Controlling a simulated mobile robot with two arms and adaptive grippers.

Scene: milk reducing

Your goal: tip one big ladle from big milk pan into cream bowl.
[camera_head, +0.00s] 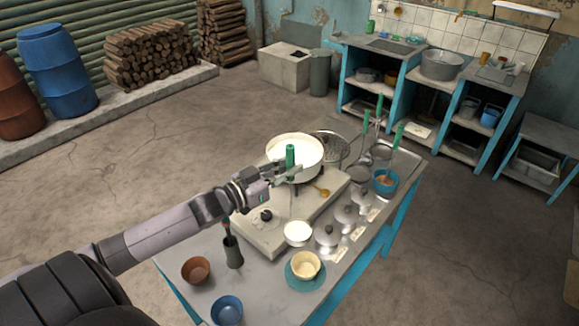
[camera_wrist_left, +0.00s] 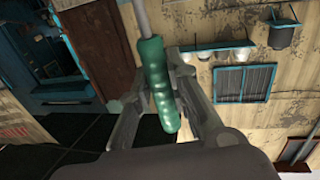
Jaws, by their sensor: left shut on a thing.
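My left gripper (camera_head: 288,172) is shut on the green handle (camera_head: 290,155) of a ladle, above the stove. The handle also shows between the fingers in the left wrist view (camera_wrist_left: 157,85). The ladle's thin shaft runs down from the grip towards a round, white-filled metal cup (camera_head: 298,233), which looks like the ladle's bowl; their join is unclear. The big milk pan (camera_head: 270,159), with white milk inside, stands behind the gripper. A cream bowl (camera_head: 305,268) sits on a teal saucer (camera_head: 290,275) just in front of the white-filled cup. My right gripper is not in view.
Several lidded metal pots (camera_head: 328,236) line the table's right side. A blue pot (camera_head: 384,182) and upright green-handled utensils stand behind. A brown bowl (camera_head: 196,270), a blue bowl (camera_head: 227,310) and a dark holder (camera_head: 233,252) stand front left. A wooden spoon (camera_head: 321,191) lies by the pan.

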